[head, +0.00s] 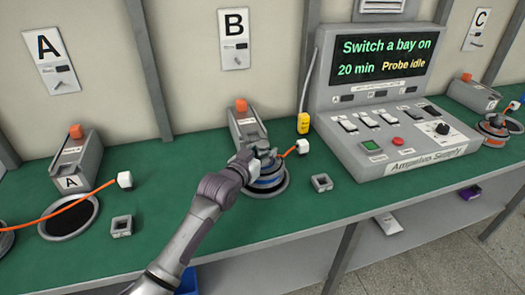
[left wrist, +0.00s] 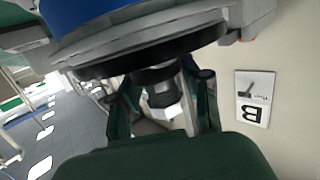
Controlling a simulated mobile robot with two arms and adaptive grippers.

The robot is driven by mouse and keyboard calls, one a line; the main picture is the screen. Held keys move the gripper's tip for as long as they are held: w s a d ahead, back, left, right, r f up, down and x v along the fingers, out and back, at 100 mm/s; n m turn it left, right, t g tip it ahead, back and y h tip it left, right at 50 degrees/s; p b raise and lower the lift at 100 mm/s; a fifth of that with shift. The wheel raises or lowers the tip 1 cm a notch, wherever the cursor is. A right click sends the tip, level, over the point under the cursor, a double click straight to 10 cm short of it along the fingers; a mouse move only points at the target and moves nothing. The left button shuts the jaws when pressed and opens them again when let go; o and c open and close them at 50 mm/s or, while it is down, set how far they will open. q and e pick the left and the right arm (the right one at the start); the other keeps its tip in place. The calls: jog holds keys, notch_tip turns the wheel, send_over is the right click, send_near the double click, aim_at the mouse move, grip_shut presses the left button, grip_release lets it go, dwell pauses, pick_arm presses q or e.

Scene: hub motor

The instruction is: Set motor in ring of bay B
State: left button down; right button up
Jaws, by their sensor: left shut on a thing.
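The motor (head: 268,179), grey with blue and orange bands, is at the ring (head: 284,188) of bay B, under the sign marked B (head: 233,38). My left gripper (head: 262,158) reaches it from above and is shut on its top shaft. In the left wrist view the fingers (left wrist: 160,90) close around the dark shaft, and the motor's blue body (left wrist: 90,12) fills the top. The ring's rim shows around the motor's base. I cannot tell whether the motor rests fully in the ring or is slightly above it. My right gripper is not in view.
An orange cable ends in a white plug (head: 303,146) right of the motor. A small square socket (head: 321,182) and the control console (head: 395,120) stand further right. Bay A's ring (head: 69,217) at left is empty. Another motor (head: 494,130) stands at bay C.

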pick_arm(q)
jog(key=shift+f+b, duration=0.4)
jog(key=shift+f, duration=0.15)
dwell(0.8)
